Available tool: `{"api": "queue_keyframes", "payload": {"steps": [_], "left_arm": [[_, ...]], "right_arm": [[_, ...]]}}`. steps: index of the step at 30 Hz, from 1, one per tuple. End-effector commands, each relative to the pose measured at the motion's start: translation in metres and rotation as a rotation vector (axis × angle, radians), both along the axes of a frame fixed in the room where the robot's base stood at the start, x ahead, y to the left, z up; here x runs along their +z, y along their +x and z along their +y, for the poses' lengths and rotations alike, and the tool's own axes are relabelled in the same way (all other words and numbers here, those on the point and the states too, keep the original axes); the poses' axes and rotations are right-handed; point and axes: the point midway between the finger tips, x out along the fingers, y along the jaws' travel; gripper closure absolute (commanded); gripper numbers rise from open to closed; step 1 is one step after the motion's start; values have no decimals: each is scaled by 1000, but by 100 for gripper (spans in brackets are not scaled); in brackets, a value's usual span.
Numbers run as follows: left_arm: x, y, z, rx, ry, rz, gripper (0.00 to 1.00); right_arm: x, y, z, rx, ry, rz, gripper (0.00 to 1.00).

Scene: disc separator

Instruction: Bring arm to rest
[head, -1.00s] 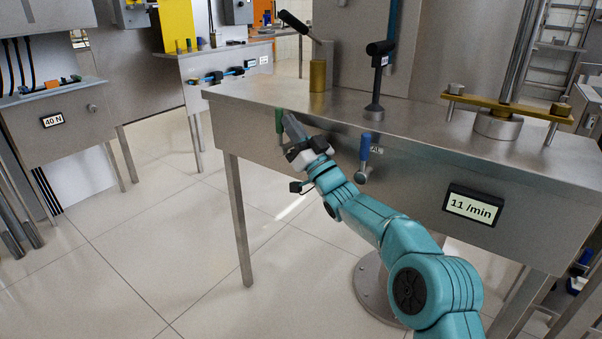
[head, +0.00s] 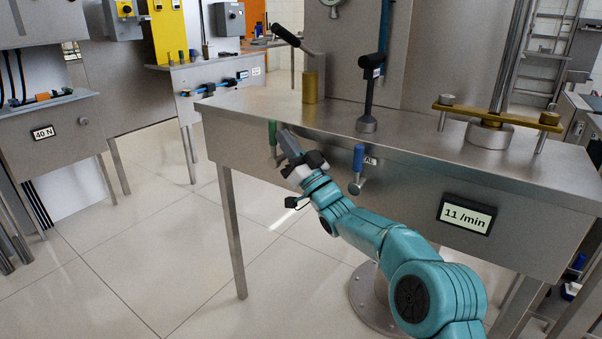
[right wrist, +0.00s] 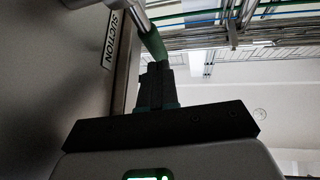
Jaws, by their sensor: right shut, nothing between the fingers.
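My right arm (head: 375,235) reaches up from the lower right along the front of the steel bench (head: 230,105). Its gripper (head: 284,137) is shut and empty, beside a green valve handle (head: 272,132) on the bench's front panel. In the right wrist view the shut fingers (right wrist: 154,85) point at the green handle (right wrist: 153,45), which overlaps their tips; I cannot tell whether they touch. My left gripper is not in view.
A blue handle (head: 358,158) sits right of my gripper, and a display reading 11 /min (head: 467,214) is further right. A black lever (head: 369,95) stands on the bench. A SUCTION label (right wrist: 111,38) is near the green handle. Open floor (head: 140,240) lies to the left.

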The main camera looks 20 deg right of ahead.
Motion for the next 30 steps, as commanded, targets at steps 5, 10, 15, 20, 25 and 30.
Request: {"api": "queue_keyframes", "payload": {"steps": [5, 10, 15, 20, 25, 30], "left_arm": [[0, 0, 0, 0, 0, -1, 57], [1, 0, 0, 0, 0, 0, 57], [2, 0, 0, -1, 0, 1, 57], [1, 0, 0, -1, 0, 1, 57], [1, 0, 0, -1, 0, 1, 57], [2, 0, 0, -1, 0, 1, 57]], "right_arm": [[-13, -20, -11, -3, 0, -2, 100], [-26, -38, -19, -4, 2, -3, 100], [-31, -47, -22, -4, 1, -7, 100], [-45, -44, -27, -10, 3, 12, 100], [-140, -45, -16, 5, 64, 242, 100], [-279, -75, -2, -37, 115, 652, 100]]}}
